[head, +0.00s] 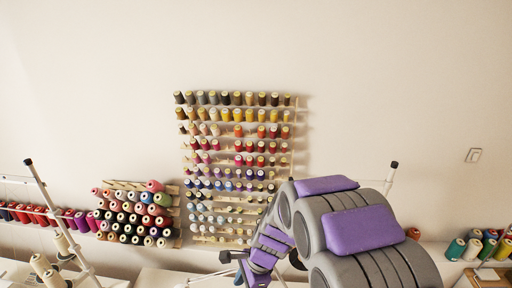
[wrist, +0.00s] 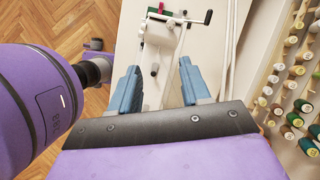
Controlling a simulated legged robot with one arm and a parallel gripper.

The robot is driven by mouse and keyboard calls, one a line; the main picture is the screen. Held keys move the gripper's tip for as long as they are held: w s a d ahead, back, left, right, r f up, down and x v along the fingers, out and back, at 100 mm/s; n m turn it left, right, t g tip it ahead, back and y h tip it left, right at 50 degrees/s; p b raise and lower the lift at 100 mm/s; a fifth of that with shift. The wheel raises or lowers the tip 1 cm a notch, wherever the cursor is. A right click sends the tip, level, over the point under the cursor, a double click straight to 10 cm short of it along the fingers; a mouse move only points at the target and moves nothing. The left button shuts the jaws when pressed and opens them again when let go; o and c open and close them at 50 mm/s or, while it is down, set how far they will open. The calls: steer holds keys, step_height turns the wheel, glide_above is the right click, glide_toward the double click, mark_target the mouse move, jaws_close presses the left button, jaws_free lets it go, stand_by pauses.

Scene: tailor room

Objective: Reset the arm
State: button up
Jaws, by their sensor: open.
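My gripper (wrist: 158,66) shows in the wrist view as two blue fingers spread well apart, with nothing between them. It is open and empty. A pale work surface with some small equipment lies beyond the fingers. My grey and purple arm rises folded at the lower right of the head view. The fingers cannot be made out in the head view.
A wall rack of thread spools (head: 239,130) stands behind my arm, with a smaller spool rack (head: 135,212) to its left. Spools also show at the right in the wrist view (wrist: 300,110). Herringbone floor (wrist: 60,25) is at upper left there. The upper wall is clear.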

steer(key=s+d+n+h+b, duration=0.2)
steer(key=s+d+n+b, duration=0.4)
steer(key=s+d, duration=0.3)
steer(key=s+d+f+n+h+b, duration=0.1)
steer(key=s+d+n+b, duration=0.6)
steer(key=s, duration=1)
steer(key=shift+d+n+g+h, duration=0.4)
steer(key=shift+d+n+h, duration=0.2)
steer(key=shift+d, duration=0.45)
steer(key=shift+c, duration=0.5)
